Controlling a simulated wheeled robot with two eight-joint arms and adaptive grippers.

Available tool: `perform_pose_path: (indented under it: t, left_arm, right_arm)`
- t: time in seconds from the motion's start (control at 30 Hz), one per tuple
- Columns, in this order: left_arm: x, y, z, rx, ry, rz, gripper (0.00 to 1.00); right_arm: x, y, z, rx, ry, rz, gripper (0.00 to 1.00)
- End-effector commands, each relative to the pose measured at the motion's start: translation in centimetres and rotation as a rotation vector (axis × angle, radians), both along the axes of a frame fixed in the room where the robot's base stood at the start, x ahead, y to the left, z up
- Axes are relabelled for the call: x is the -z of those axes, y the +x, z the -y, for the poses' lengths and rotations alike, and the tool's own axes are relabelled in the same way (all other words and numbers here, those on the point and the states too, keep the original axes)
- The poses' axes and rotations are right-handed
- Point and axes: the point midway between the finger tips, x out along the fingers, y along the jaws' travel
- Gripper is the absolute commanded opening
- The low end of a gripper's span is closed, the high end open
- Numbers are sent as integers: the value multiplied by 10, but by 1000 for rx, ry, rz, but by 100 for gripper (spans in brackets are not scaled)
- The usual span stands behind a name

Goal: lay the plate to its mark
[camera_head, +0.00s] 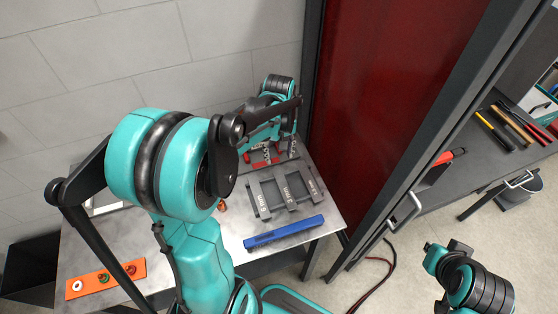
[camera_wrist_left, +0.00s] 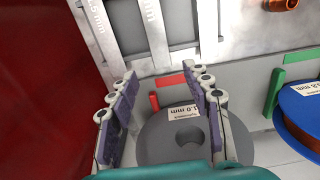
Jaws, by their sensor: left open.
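No thing is plainly marked as the plate; the flat grey slotted frame (camera_head: 285,192) with labelled bars lies on the metal table, and its bars show at the top of the left wrist view (camera_wrist_left: 152,35). My left gripper (camera_head: 268,150) is at the table's back, behind that frame. In the left wrist view it (camera_wrist_left: 160,73) is open, its two padded fingers apart. A grey round piece with a centre hole and a "1.0 mm" label (camera_wrist_left: 160,140) shows between and beyond the fingers; contact cannot be told. A red strip (camera_wrist_left: 171,81) lies near it. My right gripper is out of view.
A blue bar (camera_head: 284,232) lies at the table's front edge. An orange strip with several round fittings (camera_head: 108,279) is at left. A blue spool (camera_wrist_left: 309,112) and green strip (camera_wrist_left: 274,92) are right of the grey piece.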

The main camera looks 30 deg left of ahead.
Motion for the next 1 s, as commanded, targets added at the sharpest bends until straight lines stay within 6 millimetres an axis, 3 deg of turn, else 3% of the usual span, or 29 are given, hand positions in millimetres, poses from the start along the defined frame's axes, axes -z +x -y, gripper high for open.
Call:
perform_pose_path:
  t: [0.1,0.37,0.67,0.8,1.0]
  left_arm:
    - [-20,0,0,0,0,0,49]
    - [-42,-9,10,60,11,42,49]
    - [-80,-64,67,469,114,321,49]
    - [-83,-89,88,654,181,448,49]
    - [-80,-108,103,807,251,557,49]
  right_arm:
    - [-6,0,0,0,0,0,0]
    - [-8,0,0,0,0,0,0]
    - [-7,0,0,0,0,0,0]
    - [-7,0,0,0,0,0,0]
    - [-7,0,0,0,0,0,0]
